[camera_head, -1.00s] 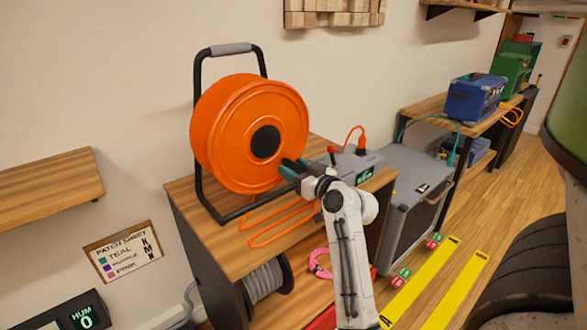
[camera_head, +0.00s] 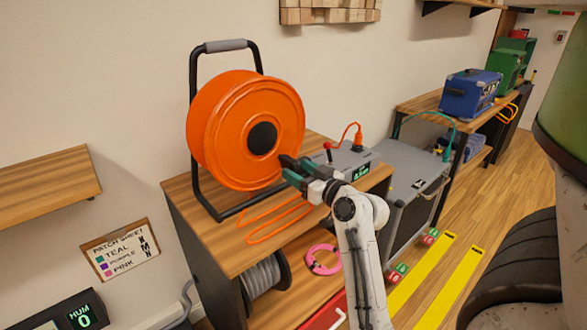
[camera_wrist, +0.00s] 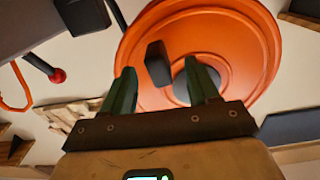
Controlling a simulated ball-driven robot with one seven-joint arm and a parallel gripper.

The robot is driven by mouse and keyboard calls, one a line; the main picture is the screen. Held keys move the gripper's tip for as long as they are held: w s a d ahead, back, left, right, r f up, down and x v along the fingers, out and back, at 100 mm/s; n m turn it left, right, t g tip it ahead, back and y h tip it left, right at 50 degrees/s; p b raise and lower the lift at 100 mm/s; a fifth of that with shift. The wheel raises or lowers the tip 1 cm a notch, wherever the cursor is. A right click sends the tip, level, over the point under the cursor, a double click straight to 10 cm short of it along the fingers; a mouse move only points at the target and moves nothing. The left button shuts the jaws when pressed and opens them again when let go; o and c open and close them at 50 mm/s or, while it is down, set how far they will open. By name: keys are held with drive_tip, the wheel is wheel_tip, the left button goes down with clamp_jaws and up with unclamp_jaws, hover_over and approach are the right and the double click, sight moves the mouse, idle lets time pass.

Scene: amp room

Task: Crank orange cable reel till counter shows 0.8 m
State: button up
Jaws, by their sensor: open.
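The orange cable reel (camera_head: 225,120) stands in a black frame with a grey top grip on a wooden cabinet. Its black hub (camera_head: 262,138) faces me. The reel fills much of the wrist view (camera_wrist: 240,30). My gripper (camera_head: 287,168) is at the reel's lower right face. In the wrist view its two green fingers (camera_wrist: 160,80) stand apart, with a dark block, seemingly the crank handle (camera_wrist: 157,63), showing between their tips; I cannot tell whether they touch it. The green-lit counter (camera_head: 362,172) is on a grey box; its digits are too small to read surely.
A red-knobbed lever (camera_head: 328,150) and an orange plug (camera_head: 357,143) are on the grey box. Orange cable (camera_head: 270,222) lies on the cabinet top (camera_head: 225,255). A grey case (camera_head: 410,170) stands right of the cabinet. Yellow floor strips (camera_head: 425,275) lie beyond.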

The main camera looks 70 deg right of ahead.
drive_tip(key=v, duration=0.4)
drive_tip(key=shift+s+a, duration=0.2)
drive_tip(key=shift+s, duration=0.15)
idle(0.4)
